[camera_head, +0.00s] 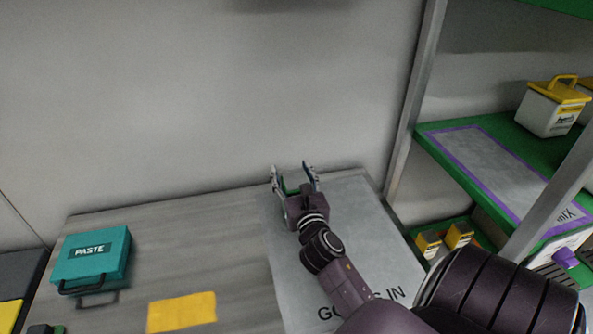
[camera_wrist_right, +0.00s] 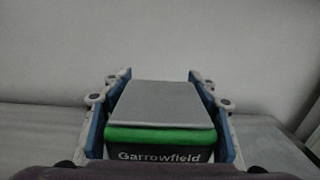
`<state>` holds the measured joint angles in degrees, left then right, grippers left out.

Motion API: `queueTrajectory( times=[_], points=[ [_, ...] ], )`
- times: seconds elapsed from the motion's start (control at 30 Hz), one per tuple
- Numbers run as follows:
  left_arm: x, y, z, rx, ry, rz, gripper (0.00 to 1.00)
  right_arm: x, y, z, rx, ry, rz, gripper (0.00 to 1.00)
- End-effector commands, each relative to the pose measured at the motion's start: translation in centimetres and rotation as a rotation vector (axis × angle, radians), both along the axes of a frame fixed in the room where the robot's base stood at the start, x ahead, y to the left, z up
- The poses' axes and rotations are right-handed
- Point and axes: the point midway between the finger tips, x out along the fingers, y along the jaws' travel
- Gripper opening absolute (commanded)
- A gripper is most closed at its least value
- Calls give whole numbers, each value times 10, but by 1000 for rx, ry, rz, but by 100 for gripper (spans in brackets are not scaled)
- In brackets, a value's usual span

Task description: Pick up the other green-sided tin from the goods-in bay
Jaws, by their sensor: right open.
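A tin with green edging (camera_wrist_right: 160,136), a grey flat top and a dark front reading "Garrowfield" sits between the fingers of my right gripper in the right wrist view. My right gripper (camera_head: 295,176) is open around the tin, one finger at each side, at the back of the goods-in bay (camera_head: 345,222). In the wrist view the right gripper (camera_wrist_right: 160,105) fingers stand close to the tin's sides. My left gripper is not in view.
A teal paste case (camera_head: 91,256) and a yellow patch (camera_head: 182,311) are on the table at left. A green shelf (camera_head: 470,140) on grey posts stands at right, with a yellow-lidded tub (camera_head: 552,108). A wall is close behind the gripper.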

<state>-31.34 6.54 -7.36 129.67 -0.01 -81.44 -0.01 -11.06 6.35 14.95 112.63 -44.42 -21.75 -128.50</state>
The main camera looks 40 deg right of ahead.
Motion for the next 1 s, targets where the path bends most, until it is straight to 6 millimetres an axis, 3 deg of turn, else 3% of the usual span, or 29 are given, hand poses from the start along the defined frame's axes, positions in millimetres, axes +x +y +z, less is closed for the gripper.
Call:
queueTrajectory(
  times=[0.07,0.47,1.0],
  points=[
    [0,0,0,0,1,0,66,0,0,0,0,0,0,43],
    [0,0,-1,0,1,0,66,0,0,0,0,0,0,0],
    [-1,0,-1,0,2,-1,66,0,0,2,-2,-4,1,0]
  ],
)
